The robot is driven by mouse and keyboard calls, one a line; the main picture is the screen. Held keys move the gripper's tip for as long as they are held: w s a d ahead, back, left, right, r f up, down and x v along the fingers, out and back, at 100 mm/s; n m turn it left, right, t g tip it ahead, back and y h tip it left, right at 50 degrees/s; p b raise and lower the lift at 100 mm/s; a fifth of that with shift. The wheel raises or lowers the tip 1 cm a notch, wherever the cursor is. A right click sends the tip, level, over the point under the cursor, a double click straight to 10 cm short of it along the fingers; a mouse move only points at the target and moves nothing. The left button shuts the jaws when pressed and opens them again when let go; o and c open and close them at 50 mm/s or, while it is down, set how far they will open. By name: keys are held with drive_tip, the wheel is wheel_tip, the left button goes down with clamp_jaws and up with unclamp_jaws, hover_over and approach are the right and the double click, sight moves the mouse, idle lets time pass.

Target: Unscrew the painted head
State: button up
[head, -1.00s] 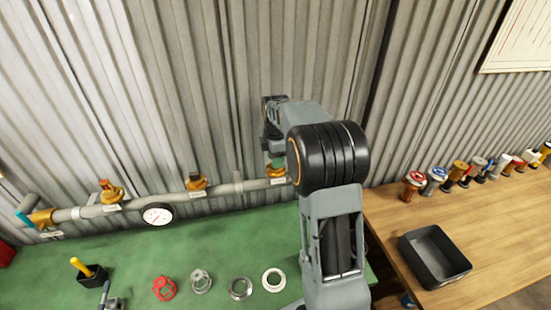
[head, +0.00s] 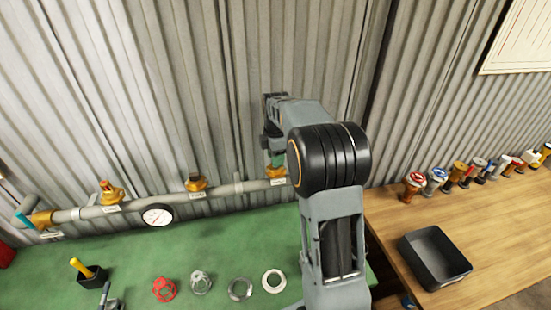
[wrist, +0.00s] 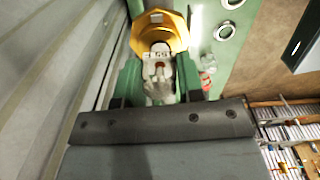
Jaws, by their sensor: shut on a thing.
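My gripper (wrist: 158,82) has green fingers closed on a small whitish-grey head (wrist: 160,90) with a reddish spot, seen in the wrist view. A brass fitting (wrist: 160,22) lies just beyond it; I cannot tell whether the head still touches it. In the head view my gripper (head: 277,163) is at the right end of the grey pipe (head: 150,205), and my arm hides most of that fitting. Two other brass fittings stand on the pipe: one with a red top (head: 108,190), one with a dark top (head: 196,183).
A gauge (head: 157,216) hangs on the pipe. On the green bench lie a red cage-like part (head: 164,289), a grey one (head: 201,282) and two rings (head: 240,289). A dark tray (head: 435,257) and several fittings (head: 437,178) are on the wooden table. Corrugated wall stands close behind.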

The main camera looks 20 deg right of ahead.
drive_tip(key=shift+r, duration=0.95)
drive_tip(key=shift+r, duration=2.5)
